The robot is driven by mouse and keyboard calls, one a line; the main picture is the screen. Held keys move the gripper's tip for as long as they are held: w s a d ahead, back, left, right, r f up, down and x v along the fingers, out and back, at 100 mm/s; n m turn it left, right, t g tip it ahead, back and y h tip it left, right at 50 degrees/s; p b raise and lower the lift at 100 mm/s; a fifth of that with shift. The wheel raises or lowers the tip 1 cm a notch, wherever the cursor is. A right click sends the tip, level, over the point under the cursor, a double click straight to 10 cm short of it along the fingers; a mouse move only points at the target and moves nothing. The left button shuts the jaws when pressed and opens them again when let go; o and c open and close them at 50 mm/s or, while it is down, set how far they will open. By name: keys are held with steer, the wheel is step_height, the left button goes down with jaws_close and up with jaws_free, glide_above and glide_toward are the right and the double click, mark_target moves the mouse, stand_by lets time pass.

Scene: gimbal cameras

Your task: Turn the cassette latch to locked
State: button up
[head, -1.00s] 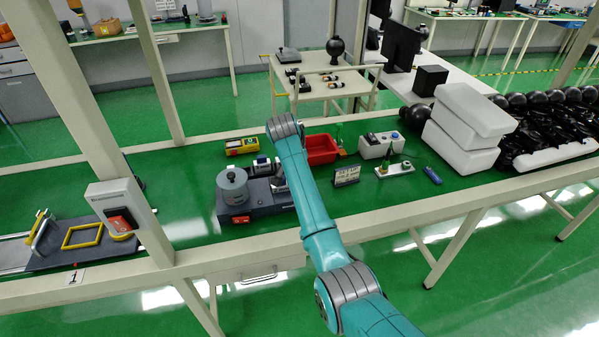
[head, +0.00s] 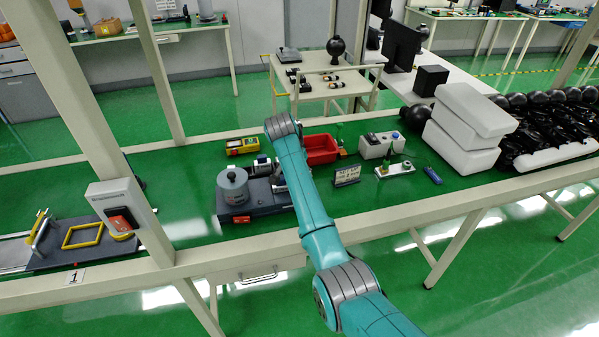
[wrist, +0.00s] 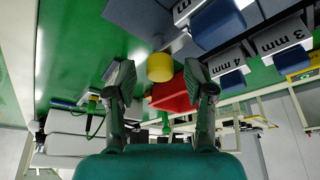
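My gripper (wrist: 159,72) is open in the wrist view, with its two dark fingers spread apart and nothing between them. In the head view it is hidden behind my teal arm. A dark grey device (head: 262,209) with a grey cylinder (head: 232,187) sits on the bench, partly covered by my arm. A yellow cylinder (wrist: 160,67) shows beyond the fingertips in the wrist view, beside grey blocks.
A red bin (head: 321,149), a yellow instrument (head: 242,146) and a small sign (head: 346,175) stand near the device. A white box (head: 381,146) is farther right. A bench post (head: 105,135) carries a grey switch box (head: 115,205).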

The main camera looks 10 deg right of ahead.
steer(key=v, duration=1.2)
steer(key=shift+s, duration=0.1)
